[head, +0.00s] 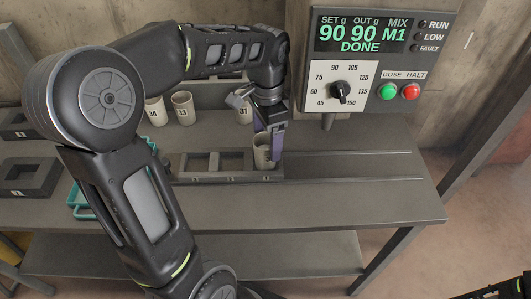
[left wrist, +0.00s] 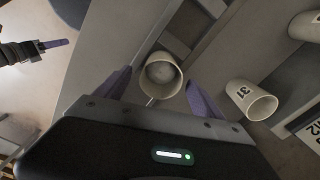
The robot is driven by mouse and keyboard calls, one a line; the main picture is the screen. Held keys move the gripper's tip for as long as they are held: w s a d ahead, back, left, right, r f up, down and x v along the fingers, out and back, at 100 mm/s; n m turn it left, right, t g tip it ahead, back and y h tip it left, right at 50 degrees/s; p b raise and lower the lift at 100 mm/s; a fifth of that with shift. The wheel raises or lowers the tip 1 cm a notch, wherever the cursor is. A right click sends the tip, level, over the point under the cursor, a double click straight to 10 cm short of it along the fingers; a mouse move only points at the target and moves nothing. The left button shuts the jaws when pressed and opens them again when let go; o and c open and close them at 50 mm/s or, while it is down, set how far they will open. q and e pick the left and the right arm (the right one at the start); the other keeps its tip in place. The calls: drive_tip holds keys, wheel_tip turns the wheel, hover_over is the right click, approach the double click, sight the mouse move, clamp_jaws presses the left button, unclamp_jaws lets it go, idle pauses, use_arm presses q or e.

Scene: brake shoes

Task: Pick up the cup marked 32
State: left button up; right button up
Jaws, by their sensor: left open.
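A pale cup (head: 262,154) stands at the right end of the slotted rack (head: 228,178), below the dispenser; its number cannot be read. My left gripper (head: 270,136) is open and points down at this cup, with its purple fingers around it. In the left wrist view the cup (left wrist: 162,72) shows from above between the two fingertips, with light contents inside. I cannot tell whether either finger touches it. My right gripper (left wrist: 52,44) shows at the left of the left wrist view, away from the cup; its opening is unclear. No readable 32 shows.
Cups marked 31 (head: 243,105), 33 (head: 183,108) and 34 (head: 156,110) stand behind the rack. The dispenser panel (head: 378,55) reads 90, 90, M1, DONE. A teal tray (head: 75,203) is partly hidden by my left arm. The bench's right side is clear.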

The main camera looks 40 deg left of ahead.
use_arm(q)
drive_tip(key=shift+s+f, duration=0.1)
drive_tip(key=shift+f, duration=0.25)
wheel_tip(320, 180, down, 4)
drive_tip(key=shift+a+f+p, duration=0.1)
drive_tip(key=shift+f+p, duration=0.15)
drive_tip(key=shift+p, duration=0.2)
drive_tip(key=shift+c, duration=0.5)
clamp_jaws()
idle(0.5)
drive_tip(key=shift+r, duration=0.2)
